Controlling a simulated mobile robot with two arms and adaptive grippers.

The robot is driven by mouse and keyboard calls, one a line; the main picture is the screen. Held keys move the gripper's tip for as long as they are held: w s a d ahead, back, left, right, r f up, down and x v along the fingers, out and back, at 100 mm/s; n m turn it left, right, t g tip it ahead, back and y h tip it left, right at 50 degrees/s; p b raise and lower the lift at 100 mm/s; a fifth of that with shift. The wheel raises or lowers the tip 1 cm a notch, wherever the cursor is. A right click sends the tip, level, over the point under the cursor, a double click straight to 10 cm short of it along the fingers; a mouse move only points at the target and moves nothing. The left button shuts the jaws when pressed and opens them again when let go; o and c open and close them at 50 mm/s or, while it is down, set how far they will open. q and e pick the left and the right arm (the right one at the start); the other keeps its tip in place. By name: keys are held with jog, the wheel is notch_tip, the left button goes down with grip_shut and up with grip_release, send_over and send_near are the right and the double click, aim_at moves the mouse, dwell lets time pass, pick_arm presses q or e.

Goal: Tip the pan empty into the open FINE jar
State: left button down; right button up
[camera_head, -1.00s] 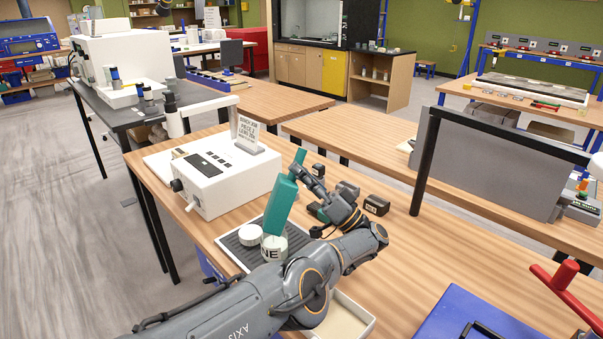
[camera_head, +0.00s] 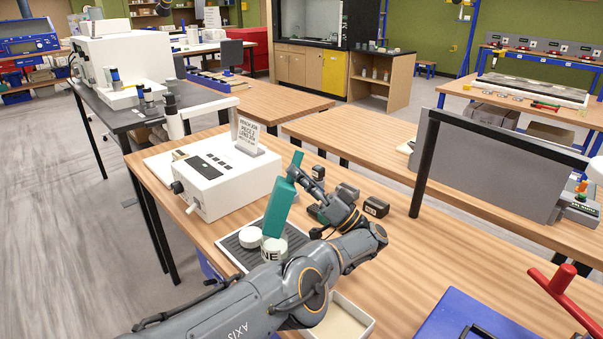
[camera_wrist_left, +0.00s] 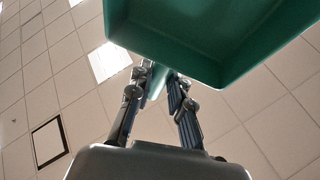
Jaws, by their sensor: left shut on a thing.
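The teal pan (camera_head: 280,207) is tipped steeply, its lower end just above the white FINE jar (camera_head: 273,250). Only the end of the jar's lettering shows, and the pan hides much of its mouth. My left gripper (camera_head: 306,184) is shut on the pan at its upper part, from the right. In the left wrist view the pan (camera_wrist_left: 215,45) is above the gripper fingers (camera_wrist_left: 160,85), and the part of its inside that shows is bare green. I cannot see any grains falling. My right gripper is not in view.
A white round lid or jar (camera_head: 250,237) is beside the FINE jar on a dark ridged mat (camera_head: 232,246). Small dark blocks (camera_head: 376,206) are to the right. A cream tray (camera_head: 345,322) is in front.

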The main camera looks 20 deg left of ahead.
pick_arm(q)
jog(key=a+r+h+p, duration=0.1)
jog(key=p, duration=0.1)
jog(key=s+a+r+n+h+p, duration=0.1)
jog(key=p, duration=0.2)
jog(key=a+r+n+g+h+p, duration=0.1)
jog(key=r+p, duration=0.1)
jog(key=p, duration=0.1)
jog(key=shift+s+a, duration=0.25)
jog(key=shift+a, duration=0.05)
jog(key=shift+s+a+f+g+h+p, duration=0.15)
jog(key=shift+a+g+h+p, duration=0.15)
jog(key=shift+p, duration=0.65)
jog(key=s+a+f+n+t+h+p, duration=0.1)
jog(key=s+a+f+n+h+p, duration=0.1)
jog(key=a+h, duration=0.5)
jog(key=s+a+f+n+t+h+p, duration=0.2)
jog(key=s+a+f+n+h+p, duration=0.1)
jog(key=a+h, duration=0.5)
notch_tip(320, 180, down, 2)
jog(key=shift+s+h+p, duration=0.55)
jog(key=shift+h+p, duration=0.35)
jog(key=shift+p, duration=0.25)
